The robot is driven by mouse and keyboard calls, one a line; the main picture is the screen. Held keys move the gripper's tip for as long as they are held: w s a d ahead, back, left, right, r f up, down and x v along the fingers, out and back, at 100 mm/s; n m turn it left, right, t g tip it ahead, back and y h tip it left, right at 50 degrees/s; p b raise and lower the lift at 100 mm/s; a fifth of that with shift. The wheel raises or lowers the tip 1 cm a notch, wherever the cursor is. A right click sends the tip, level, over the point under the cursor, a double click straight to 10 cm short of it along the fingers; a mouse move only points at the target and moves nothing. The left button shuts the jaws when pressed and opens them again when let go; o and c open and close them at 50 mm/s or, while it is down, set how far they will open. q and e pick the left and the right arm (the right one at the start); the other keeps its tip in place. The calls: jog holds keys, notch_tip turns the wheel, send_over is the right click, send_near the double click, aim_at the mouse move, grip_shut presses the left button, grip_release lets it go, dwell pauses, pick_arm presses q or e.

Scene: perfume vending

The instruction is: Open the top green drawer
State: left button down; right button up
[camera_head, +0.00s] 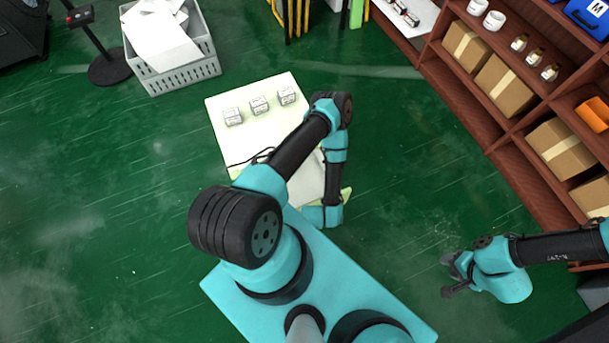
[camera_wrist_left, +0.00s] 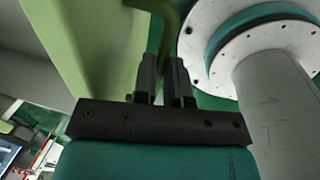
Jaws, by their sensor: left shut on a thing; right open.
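A pale green drawer front (camera_wrist_left: 75,45) fills the upper left of the left wrist view, with a green bent handle (camera_wrist_left: 178,22) beside it. My left gripper (camera_wrist_left: 166,68) is shut on this handle, its two dark fingers close together around the lower part. In the head view my left arm covers the gripper and most of the drawer side; only a light green edge (camera_head: 347,194) shows beside the wrist. I cannot tell how far the drawer is pulled out. My right gripper (camera_head: 446,274) is open and empty, over the green floor at the right.
A pale table top (camera_head: 224,147) carries several small white boxes (camera_head: 259,105) at its far side. A grey crate (camera_head: 179,78) stands at the upper left. A brown shelf (camera_head: 522,150) with cartons stands at the right. Clear floor lies between table and shelf.

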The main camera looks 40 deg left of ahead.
pick_arm(q)
jog(key=shift+s+d, duration=0.25)
jog(key=shift+d, duration=0.3)
jog(key=shift+s+d, duration=0.2)
jog(key=shift+d, duration=0.35)
jog(key=c, duration=1.2)
grip_release()
jog(key=shift+o, duration=0.2)
jog(key=shift+r, duration=0.15)
